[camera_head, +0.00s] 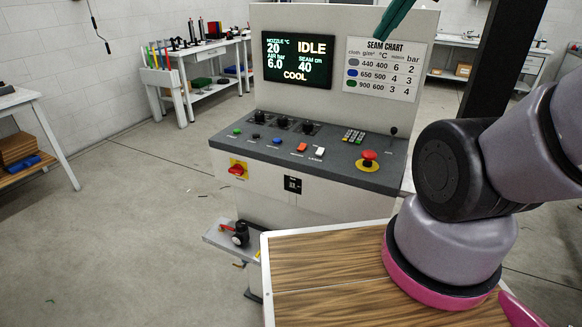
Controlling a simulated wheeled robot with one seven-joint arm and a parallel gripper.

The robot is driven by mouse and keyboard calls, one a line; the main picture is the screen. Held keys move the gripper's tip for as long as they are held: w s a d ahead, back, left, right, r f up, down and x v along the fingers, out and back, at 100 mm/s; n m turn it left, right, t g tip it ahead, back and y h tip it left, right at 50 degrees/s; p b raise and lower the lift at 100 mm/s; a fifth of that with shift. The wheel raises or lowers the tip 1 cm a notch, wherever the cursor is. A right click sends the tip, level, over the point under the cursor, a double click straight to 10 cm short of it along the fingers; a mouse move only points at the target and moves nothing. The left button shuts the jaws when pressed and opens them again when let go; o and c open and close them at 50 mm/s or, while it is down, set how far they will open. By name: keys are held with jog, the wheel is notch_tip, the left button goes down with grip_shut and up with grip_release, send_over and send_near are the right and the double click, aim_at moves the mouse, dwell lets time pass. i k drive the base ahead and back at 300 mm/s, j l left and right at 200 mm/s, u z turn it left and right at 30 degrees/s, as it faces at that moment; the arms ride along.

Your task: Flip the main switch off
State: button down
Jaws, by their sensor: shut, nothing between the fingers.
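The main switch (238,170) appears to be the red rotary handle on a yellow plate. It is on the left of the front face of the grey-white console (265,204), below the sloping control panel. Its red handle looks roughly level, tilted slightly; its markings are too small to read. My arm comes in from the right, over a wood-topped surface, well apart from the switch.
The dark panel (340,153) carries knobs, coloured buttons, a keypad and a red emergency stop (369,158). The screen (297,60) reads IDLE and COOL. A small shelf with a black device (241,234) juts out below the switch.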

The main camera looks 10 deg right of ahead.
aim_at(238, 170)
jog(key=k+u, duration=0.3)
jog(key=i+j+u, duration=0.1)
jog(key=j, duration=0.3)
jog(key=i+j+u, duration=0.1)
jog(key=i+j, duration=0.2)
jog(key=i+j+u, duration=0.1)
jog(key=j, duration=0.3)
jog(key=i, duration=0.1)
